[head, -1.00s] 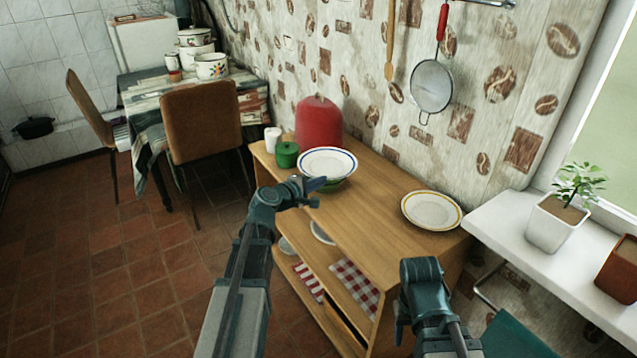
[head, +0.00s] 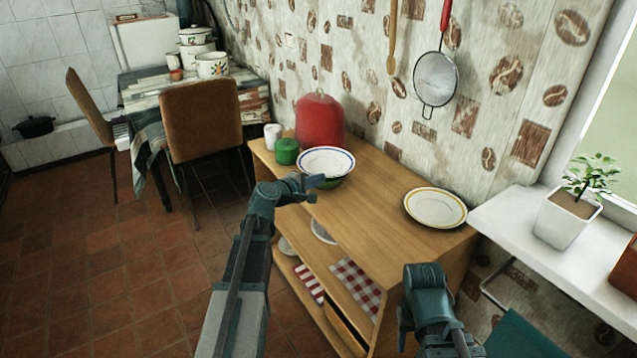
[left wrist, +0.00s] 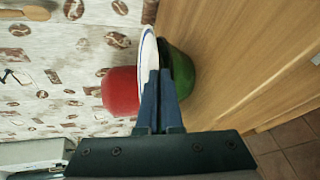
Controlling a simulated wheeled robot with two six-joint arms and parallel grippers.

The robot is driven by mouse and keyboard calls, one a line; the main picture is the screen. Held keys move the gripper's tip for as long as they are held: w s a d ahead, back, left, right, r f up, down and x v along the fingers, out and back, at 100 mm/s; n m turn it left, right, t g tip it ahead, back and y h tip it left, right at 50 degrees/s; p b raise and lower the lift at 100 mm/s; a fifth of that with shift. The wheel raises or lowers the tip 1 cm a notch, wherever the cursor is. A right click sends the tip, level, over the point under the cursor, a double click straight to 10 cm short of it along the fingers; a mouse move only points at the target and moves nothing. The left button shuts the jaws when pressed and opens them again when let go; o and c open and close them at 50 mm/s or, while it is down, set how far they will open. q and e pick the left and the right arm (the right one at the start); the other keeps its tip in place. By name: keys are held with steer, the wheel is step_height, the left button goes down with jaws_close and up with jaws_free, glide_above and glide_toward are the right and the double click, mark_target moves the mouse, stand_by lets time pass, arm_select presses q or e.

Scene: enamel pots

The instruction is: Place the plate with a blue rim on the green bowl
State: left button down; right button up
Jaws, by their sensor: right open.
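The white plate with a blue rim (head: 326,161) is over the green bowl (head: 341,182) at the far end of the wooden shelf unit. It hides most of the bowl; I cannot tell whether its weight rests there. My left gripper (head: 316,182) is at the plate's near edge. In the left wrist view its fingers (left wrist: 160,75) are close together at the rim of the plate (left wrist: 147,50), which shows nearly edge-on, with the green bowl (left wrist: 182,75) just right of it. My right gripper (head: 405,322) is low at the front, empty and away from both.
A yellow-rimmed plate (head: 435,208) lies on the right of the wooden top (head: 375,188). A red canister (head: 320,122), a green jar (head: 287,151) and a white cup (head: 272,136) stand by the bowl. The top between the plates is clear.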

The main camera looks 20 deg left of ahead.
arm_select(q)
steer(key=shift+f+b, duration=0.6)
steer(key=c, duration=1.1)
jaws_free()
steer(key=shift+r, duration=0.1)
steer(key=shift+r+p, duration=0.3)
steer(key=shift+p, duration=0.1)
steer(key=shift+r+p, duration=0.4)
steer(key=shift+p, duration=0.05)
steer(key=p+v, duration=0.3)
steer(key=v, duration=0.9)
steer(key=shift+f, duration=0.2)
